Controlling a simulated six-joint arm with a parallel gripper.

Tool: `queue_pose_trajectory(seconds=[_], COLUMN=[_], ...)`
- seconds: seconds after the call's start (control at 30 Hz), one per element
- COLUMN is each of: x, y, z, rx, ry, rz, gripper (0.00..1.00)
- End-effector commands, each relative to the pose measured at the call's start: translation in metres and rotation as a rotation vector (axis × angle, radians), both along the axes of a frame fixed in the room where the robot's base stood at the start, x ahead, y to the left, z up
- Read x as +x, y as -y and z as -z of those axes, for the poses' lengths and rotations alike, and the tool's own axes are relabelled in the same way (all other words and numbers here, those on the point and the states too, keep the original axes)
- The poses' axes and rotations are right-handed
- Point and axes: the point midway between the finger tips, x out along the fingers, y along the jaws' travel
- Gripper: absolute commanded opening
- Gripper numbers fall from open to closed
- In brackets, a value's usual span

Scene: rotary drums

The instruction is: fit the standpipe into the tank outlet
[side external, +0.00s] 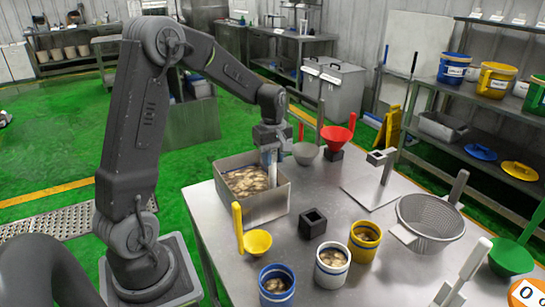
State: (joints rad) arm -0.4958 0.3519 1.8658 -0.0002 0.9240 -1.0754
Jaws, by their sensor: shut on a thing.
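My gripper (270,148) points down over the back right part of an open, square metal tank (268,209). It is shut on the standpipe (272,173), a light grey upright tube. The standpipe's lower part shows against the inside of the tank, near its right wall. The tank holds a brownish, lumpy content that covers its floor. The tank outlet does not show, and I cannot tell whether the standpipe's lower end touches it.
On the metal table (205,205) stand a yellow scoop (257,242), a black square block (312,223), several small buckets, a metal strainer (430,222), a grey bowl (305,153) and a red funnel (335,138). A stand (386,170) is at the right. Bare table lies between them.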

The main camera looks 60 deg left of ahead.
Motion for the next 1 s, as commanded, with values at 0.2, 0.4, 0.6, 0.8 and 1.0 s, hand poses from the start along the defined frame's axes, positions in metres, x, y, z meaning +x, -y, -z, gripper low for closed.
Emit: queue_pose_trajectory(seconds=[0.2,0.4,0.6,0.8,1.0], x=[0.000,0.000,0.000,0.000,0.000], y=[0.000,0.000,0.000,0.000,0.000], z=[0.000,0.002,0.007,0.012,0.016], rx=[0.000,0.000,0.000,-0.001,0.000], ry=[0.001,0.000,0.000,-0.001,0.000], rz=[0.000,0.000,0.000,0.000,0.000], gripper=[0.00,0.00,0.00,0.00,0.00])
